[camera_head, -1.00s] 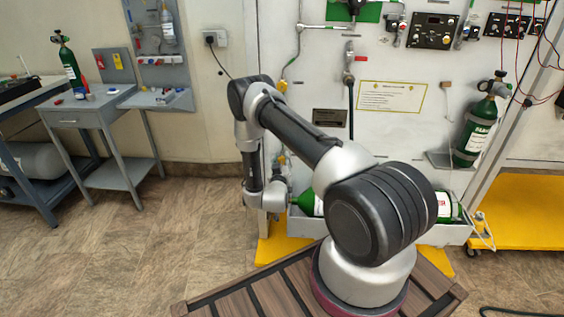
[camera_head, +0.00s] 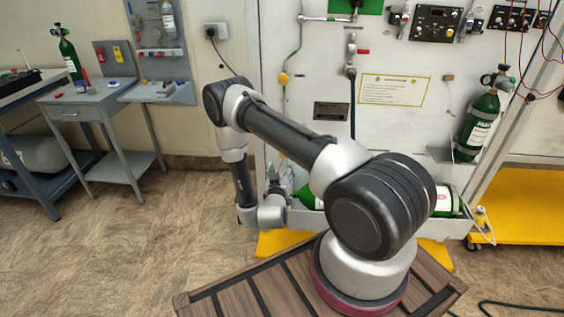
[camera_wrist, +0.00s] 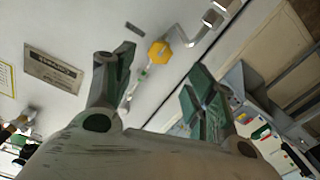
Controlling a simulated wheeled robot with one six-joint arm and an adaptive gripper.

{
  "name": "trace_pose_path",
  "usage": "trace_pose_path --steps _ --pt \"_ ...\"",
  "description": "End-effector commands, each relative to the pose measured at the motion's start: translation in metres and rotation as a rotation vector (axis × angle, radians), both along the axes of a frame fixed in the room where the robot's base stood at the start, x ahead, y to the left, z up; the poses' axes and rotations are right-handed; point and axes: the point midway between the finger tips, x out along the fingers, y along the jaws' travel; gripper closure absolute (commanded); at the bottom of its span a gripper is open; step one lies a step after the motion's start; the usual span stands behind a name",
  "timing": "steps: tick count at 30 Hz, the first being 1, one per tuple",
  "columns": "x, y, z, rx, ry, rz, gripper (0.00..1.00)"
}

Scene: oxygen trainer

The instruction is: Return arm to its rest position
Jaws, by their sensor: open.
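My arm (camera_head: 285,140) reaches up and left from its base on the slatted wooden deck, then bends down at the elbow. Its wrist (camera_head: 265,212) hangs low in front of the white panel's lower left edge. In the wrist view my gripper (camera_wrist: 155,75) has its two dark green fingers spread apart, with nothing between them. Panel surface and a yellow hexagonal knob (camera_wrist: 159,52) show beyond the fingers, apart from them. In the head view the gripper is small and hard to make out beside the wrist.
The white panel (camera_head: 310,90) stands close behind the arm. A green cylinder (camera_head: 479,125) is mounted upright at right; another (camera_head: 441,198) lies in the low tray behind my arm. A grey side table (camera_head: 85,105) stands at left. Floor (camera_head: 130,250) at front left is clear.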

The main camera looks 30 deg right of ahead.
Motion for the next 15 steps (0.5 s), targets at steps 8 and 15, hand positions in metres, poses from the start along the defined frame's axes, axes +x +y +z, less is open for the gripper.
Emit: trace_pose_path --steps 8,15 --pt "-0.016 0.011 0.000 0.000 0.000 0.001 0.44" --pt "-0.016 0.011 0.000 0.000 0.000 0.000 0.44"
